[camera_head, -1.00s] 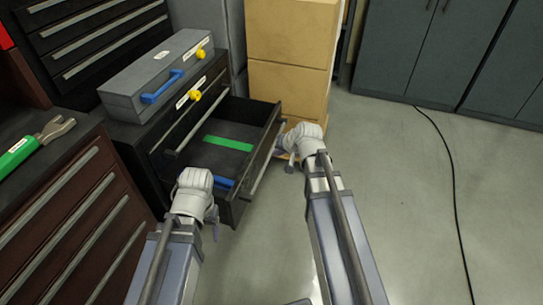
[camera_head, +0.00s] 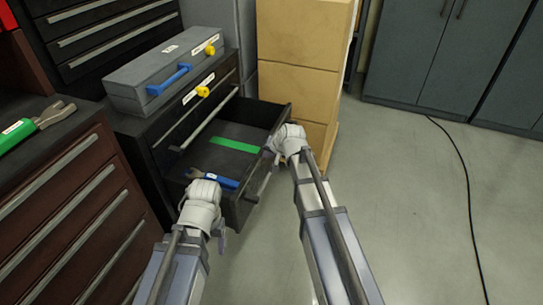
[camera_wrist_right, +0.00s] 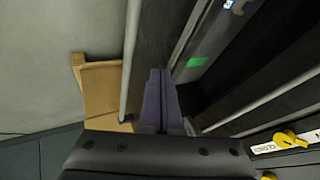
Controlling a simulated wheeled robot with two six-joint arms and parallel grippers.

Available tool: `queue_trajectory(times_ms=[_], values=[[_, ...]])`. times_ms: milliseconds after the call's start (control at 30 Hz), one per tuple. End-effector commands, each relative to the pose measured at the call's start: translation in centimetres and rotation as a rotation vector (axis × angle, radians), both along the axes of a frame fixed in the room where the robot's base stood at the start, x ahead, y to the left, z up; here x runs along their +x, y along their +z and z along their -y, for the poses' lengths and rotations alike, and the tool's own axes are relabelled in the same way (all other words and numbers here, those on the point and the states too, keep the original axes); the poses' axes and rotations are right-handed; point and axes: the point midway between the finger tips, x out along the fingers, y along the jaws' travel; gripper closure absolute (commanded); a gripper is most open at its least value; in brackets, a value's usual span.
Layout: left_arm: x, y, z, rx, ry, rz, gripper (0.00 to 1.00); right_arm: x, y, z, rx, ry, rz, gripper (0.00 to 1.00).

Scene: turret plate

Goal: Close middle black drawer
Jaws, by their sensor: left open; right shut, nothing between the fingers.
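The middle black drawer (camera_head: 245,205) is pulled out of the black cabinet (camera_head: 137,130) in the head view. Inside lie a green strip (camera_head: 234,145) and a blue-handled tool (camera_head: 222,182). My right gripper (camera_head: 272,152) is shut and empty at the far end of the drawer's front. In the right wrist view its fingers (camera_wrist_right: 158,100) overlap the drawer front beside the long handle bar (camera_wrist_right: 131,65); I cannot tell whether they touch. My left gripper (camera_head: 219,232) is open near the drawer's near front corner, its fingers partly hidden by the wrist.
A grey case (camera_head: 150,85) with a blue handle stands on the cabinet. Cardboard boxes (camera_head: 300,85) stand just beyond the drawer. A brown drawer cabinet (camera_head: 70,215) is at left. A black cable (camera_head: 467,190) crosses the open floor at right.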

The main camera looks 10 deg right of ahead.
Motion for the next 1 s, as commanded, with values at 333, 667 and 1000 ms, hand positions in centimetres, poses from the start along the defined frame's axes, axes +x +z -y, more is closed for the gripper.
queue_trajectory(times_ms=[333,667,1000], values=[[0.0,0.0,0.0,0.000,0.000,0.000,0.31,0.2,0.0,-0.2,-0.001,0.001,0.000,1.00],[0.0,0.0,0.0,0.000,0.000,0.000,0.31,3.3,0.0,-4.6,0.000,0.005,0.001,1.00],[0.0,0.0,0.0,0.000,0.000,0.000,0.31,8.4,0.0,-12.0,0.000,0.005,0.001,1.00]])
